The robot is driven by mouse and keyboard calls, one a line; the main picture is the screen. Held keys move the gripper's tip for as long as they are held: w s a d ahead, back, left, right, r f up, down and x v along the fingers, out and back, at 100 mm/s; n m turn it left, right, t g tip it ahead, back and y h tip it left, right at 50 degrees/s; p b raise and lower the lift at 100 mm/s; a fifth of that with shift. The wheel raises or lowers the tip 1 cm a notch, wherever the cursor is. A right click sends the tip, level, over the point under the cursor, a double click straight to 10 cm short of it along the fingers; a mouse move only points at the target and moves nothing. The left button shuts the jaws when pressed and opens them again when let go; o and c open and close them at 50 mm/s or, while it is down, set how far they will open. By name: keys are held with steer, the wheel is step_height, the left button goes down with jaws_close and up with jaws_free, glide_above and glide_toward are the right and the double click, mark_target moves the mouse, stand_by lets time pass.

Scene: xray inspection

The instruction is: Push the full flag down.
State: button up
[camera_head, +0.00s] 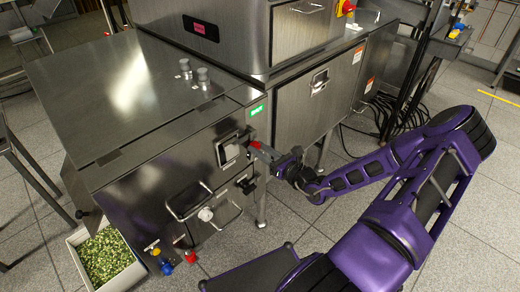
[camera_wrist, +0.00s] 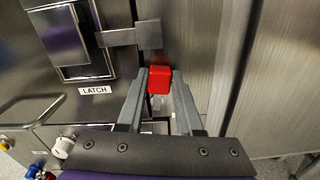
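A small red block, which I take to be the full flag, shows in the wrist view (camera_wrist: 159,80) on the front of the steel machine. It is also a small red spot in the head view (camera_head: 255,145). My gripper (camera_wrist: 160,74) has its two grey fingers apart, one on each side of the red block, with narrow gaps at the tips. I cannot tell whether either finger touches it. In the head view, my gripper (camera_head: 268,156) is close to the machine's front panel, below a green label (camera_head: 257,110).
A latch plate (camera_wrist: 70,40) with a metal bar (camera_wrist: 148,35) is just above and left of the red block, over a "LATCH" label (camera_wrist: 95,90). A handle (camera_head: 188,203) juts out lower left. A bin of green pieces (camera_head: 105,257) stands on the floor.

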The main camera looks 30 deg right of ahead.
jaws_close()
steer(key=shift+r, duration=0.1)
steer(key=w+d+f+m+p, duration=0.1)
steer(key=d+f+m+p, duration=0.3)
steer(key=m, duration=1.2)
steer(key=shift+w+f+p, duration=0.2)
steer(key=shift+f+p, duration=0.35)
steer(key=shift+f, duration=0.05)
steer(key=o, duration=0.7)
jaws_free()
